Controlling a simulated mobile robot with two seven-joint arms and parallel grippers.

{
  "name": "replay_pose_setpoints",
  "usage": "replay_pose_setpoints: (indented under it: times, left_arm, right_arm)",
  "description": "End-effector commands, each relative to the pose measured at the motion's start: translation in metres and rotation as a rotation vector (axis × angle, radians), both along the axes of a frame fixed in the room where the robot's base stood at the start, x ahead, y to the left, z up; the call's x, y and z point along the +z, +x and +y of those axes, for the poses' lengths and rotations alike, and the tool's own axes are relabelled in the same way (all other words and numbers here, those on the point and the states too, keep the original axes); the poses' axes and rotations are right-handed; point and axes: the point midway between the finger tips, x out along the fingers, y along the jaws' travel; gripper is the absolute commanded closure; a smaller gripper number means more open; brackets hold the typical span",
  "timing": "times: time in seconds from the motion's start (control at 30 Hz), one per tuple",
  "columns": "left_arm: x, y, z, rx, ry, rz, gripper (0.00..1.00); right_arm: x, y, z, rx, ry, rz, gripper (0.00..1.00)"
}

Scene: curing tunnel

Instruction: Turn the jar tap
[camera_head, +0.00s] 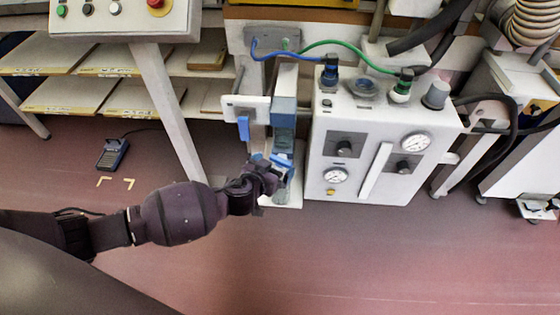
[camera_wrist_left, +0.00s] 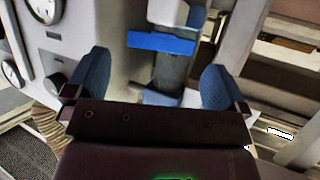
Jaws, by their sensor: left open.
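A tall column with a blue-grey jar (camera_head: 283,112) stands left of the white control box in the head view. My left gripper (camera_head: 274,166) is at the column's lower front and hides part of it. In the left wrist view my left gripper (camera_wrist_left: 157,62) is open, its two blue fingers spread wide. A bright blue bar (camera_wrist_left: 160,43), which looks like the tap's handle, lies crosswise between and beyond the fingertips, below a white part. A grey, see-through body (camera_wrist_left: 170,72) is under the bar. I see no finger touching the bar. My right gripper is not in view.
The white control box (camera_head: 325,150) with gauges and knobs stands close on the right. A white bracket with a blue lever (camera_head: 243,128) is just left of the column. A green hose (camera_head: 335,42) crosses above. The floor in front is clear.

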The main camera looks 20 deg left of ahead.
Motion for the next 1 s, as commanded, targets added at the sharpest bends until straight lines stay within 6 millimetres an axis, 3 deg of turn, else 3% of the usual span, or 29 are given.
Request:
replay_pose_setpoints:
  times: [0.3,0.7,1.0]
  left_arm:
    - [-0.014,0.028,-0.004,0.0,0.001,0.003,0.0]
    - [-0.013,0.033,-0.004,0.001,0.001,0.0,0.0]
    - [-0.013,0.032,-0.004,0.0,0.001,0.0,0.44]
  right_arm:
    - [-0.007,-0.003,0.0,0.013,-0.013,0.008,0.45]
    - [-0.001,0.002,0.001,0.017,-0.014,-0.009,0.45]
    - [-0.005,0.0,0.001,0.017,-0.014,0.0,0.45]
